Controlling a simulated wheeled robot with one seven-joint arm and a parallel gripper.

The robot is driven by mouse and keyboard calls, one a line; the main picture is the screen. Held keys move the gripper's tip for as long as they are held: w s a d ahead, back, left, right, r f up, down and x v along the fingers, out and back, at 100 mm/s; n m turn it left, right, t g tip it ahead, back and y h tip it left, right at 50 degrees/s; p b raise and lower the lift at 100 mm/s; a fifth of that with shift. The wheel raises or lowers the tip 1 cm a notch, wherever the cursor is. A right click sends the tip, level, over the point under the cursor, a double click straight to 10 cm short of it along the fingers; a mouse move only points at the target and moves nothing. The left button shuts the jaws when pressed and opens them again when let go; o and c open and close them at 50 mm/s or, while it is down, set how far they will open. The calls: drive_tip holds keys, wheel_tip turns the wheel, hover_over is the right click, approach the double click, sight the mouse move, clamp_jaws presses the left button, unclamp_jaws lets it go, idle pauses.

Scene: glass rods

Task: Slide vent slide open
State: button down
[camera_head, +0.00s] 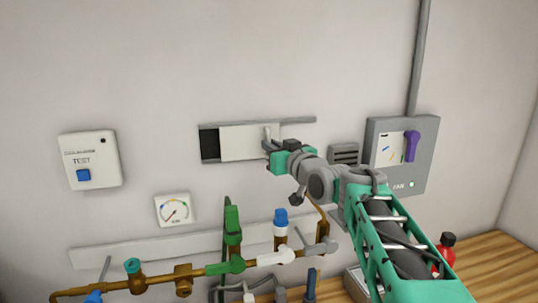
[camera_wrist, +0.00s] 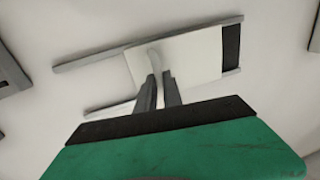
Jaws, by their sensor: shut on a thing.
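The vent slide is a white panel (camera_head: 241,143) with an upright handle, set between grey rails (camera_head: 256,127) on the wall. A dark opening (camera_head: 209,144) shows at its left end in the head view. In the wrist view the white panel (camera_wrist: 190,58) has the dark opening (camera_wrist: 231,47) at its right end. My gripper (camera_head: 268,143) is at the right part of the panel, and its fingers (camera_wrist: 158,88) are shut on the pale handle (camera_wrist: 158,62). The lower part of the handle is hidden between the fingers.
A fan box with a purple lever (camera_head: 411,146) is right of the slide, with a small grey grille (camera_head: 344,153) nearer. A TEST box (camera_head: 90,160) and a gauge (camera_head: 174,210) are at left. Brass pipes with valves (camera_head: 232,225) run below. The wall above is clear.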

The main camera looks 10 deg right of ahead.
drive_tip(key=d+b, duration=0.2)
drive_tip(key=d, duration=0.8)
drive_tip(key=shift+w+d, duration=0.25)
drive_tip(key=shift+w, duration=0.1)
drive_tip(key=c, duration=1.5)
unclamp_jaws()
drive_tip(key=b+v, duration=0.2)
drive_tip(key=v, duration=0.5)
drive_tip(key=shift+s+b, duration=0.3)
drive_tip(key=shift+s, duration=0.05)
drive_tip(key=shift+d+f, duration=0.1)
